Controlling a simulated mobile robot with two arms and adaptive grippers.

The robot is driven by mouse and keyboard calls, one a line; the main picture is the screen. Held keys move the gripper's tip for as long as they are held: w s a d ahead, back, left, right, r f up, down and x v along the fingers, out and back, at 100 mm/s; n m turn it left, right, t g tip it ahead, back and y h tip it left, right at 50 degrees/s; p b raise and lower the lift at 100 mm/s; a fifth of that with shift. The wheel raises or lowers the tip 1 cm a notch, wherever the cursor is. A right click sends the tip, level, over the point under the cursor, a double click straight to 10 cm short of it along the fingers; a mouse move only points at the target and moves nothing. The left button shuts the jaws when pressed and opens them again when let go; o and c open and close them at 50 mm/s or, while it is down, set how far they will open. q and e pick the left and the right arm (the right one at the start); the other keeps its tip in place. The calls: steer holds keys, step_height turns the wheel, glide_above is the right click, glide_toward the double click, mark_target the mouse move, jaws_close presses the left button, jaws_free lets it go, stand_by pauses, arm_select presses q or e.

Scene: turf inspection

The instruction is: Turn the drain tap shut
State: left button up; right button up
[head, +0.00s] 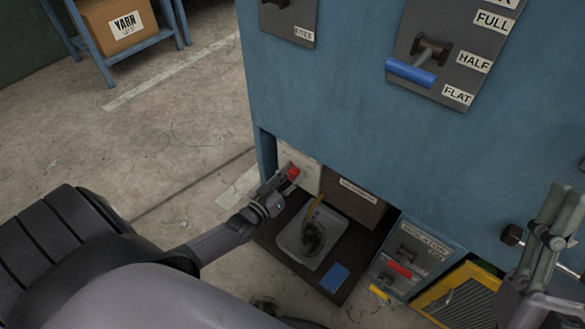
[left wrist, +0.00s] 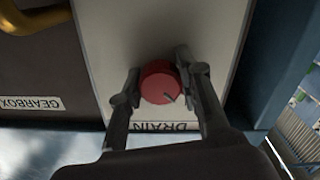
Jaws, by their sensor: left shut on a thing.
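The drain tap is a round red knob (head: 292,172) on a pale panel low in the blue machine's recess. In the left wrist view the red knob (left wrist: 160,84) sits above the word DRAIN, with a thin dark mark on its face. My left gripper (head: 280,182) is at the knob. In the left wrist view its two fingers (left wrist: 158,92) stand on either side of the knob and are shut on it. Part of my right arm and gripper (head: 548,240) shows at the right edge, well away from the tap; its fingers are unclear.
A grey tray (head: 290,243) with dark matter in it lies beneath a brown-orange pipe (head: 313,208). A blue block (head: 335,278) lies beside it. An isolator panel (head: 405,262) and a yellow-framed grille (head: 465,299) are at right. A blue-handled lever (head: 410,72) projects above.

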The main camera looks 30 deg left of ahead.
arm_select(q)
steer(key=o, duration=1.1)
steer(key=shift+o, duration=0.2)
steer(key=s+a, duration=0.1)
steer(key=s, duration=1.1)
